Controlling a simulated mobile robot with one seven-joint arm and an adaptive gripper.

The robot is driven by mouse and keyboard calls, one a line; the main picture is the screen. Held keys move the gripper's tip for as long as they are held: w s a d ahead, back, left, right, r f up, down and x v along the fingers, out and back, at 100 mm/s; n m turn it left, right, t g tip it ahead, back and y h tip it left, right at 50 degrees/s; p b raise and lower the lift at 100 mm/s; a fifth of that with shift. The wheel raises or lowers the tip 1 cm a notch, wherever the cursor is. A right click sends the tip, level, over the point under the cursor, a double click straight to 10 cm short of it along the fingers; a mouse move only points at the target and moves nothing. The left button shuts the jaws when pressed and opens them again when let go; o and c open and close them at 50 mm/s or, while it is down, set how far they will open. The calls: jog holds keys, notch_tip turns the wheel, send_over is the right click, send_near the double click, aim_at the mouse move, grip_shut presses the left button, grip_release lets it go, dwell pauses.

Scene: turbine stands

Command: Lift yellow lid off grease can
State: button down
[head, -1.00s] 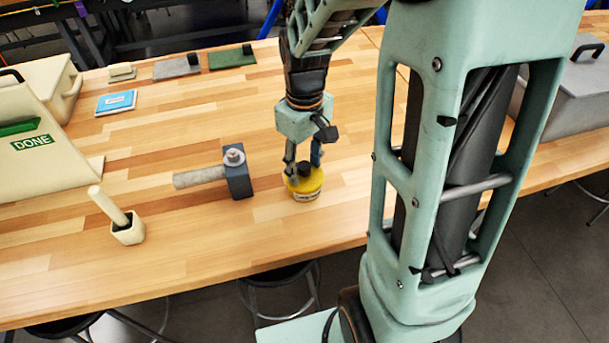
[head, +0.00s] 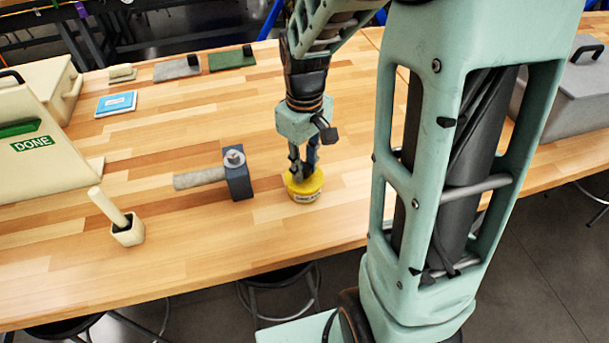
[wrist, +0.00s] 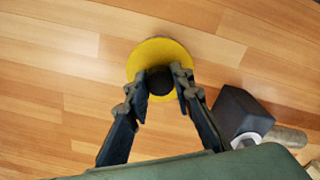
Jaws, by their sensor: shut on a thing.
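The grease can (head: 306,197) stands upright on the wooden bench, with a pale label band on its side. Its yellow lid (head: 311,180) sits on top of it. In the wrist view the lid (wrist: 160,52) is a yellow disc with a dark round knob (wrist: 159,80) at its middle. My gripper (head: 304,172) is above the can, pointing down. In the wrist view my gripper (wrist: 162,82) has one finger on each side of the knob and is shut on it. The fingers hide part of the lid, and the can body is hidden under the lid there.
A mallet with a dark head (head: 238,182) lies just left of the can. A cream cup with a brush-like handle (head: 127,233) stands near the front edge. A cream box marked DONE (head: 40,165) is at the left. A blue booklet (head: 116,103) lies farther back.

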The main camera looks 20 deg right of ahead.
jog(key=shift+r+p, duration=0.5)
jog(key=shift+r, duration=0.2)
jog(key=shift+r+p, duration=0.7)
jog(key=shift+r, duration=0.15)
